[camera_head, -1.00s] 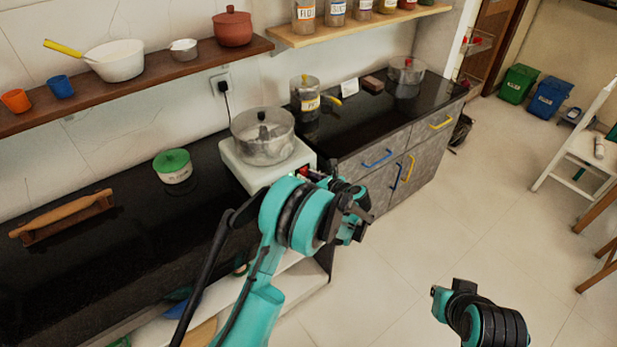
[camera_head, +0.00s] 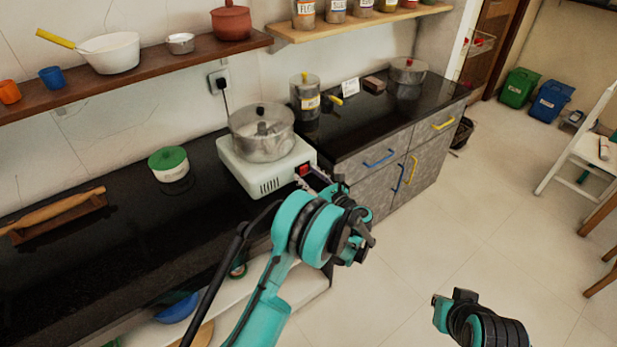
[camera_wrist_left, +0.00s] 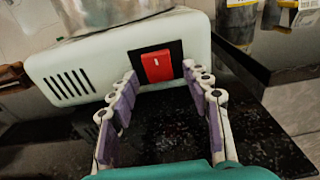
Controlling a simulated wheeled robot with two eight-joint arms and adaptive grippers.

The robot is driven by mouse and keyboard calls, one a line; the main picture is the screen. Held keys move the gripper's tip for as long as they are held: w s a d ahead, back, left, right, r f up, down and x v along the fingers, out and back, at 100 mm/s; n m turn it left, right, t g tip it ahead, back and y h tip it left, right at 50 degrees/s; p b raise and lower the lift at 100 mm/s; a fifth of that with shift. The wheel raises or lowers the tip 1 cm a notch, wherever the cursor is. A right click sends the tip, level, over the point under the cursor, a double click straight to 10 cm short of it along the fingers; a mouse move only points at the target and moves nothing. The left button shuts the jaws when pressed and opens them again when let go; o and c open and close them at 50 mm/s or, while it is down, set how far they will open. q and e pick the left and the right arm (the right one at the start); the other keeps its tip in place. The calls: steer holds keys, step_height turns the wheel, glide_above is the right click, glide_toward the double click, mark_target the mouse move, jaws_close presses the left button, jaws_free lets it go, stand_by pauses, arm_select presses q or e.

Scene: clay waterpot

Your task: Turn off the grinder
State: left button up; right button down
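The grinder is a white base (camera_head: 262,178) with side vents and a metal pot-like vessel (camera_head: 262,140) on top, standing at the counter edge. Its red switch (camera_head: 302,170) sits on the front face in a dark panel. In the left wrist view the switch (camera_wrist_left: 157,67) is in plain sight, upright and centred between the fingertips. My left gripper (camera_head: 322,182) is just in front of that face. The left wrist view shows its purple-padded fingers (camera_wrist_left: 160,85) apart, with nothing between them. My right gripper (camera_head: 448,300) is low over the floor; its fingers are unclear.
A plug (camera_head: 216,82) is in the wall.

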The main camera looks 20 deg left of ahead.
arm_select(q)
steer(key=v, duration=1.2)
stand_by(0.3)
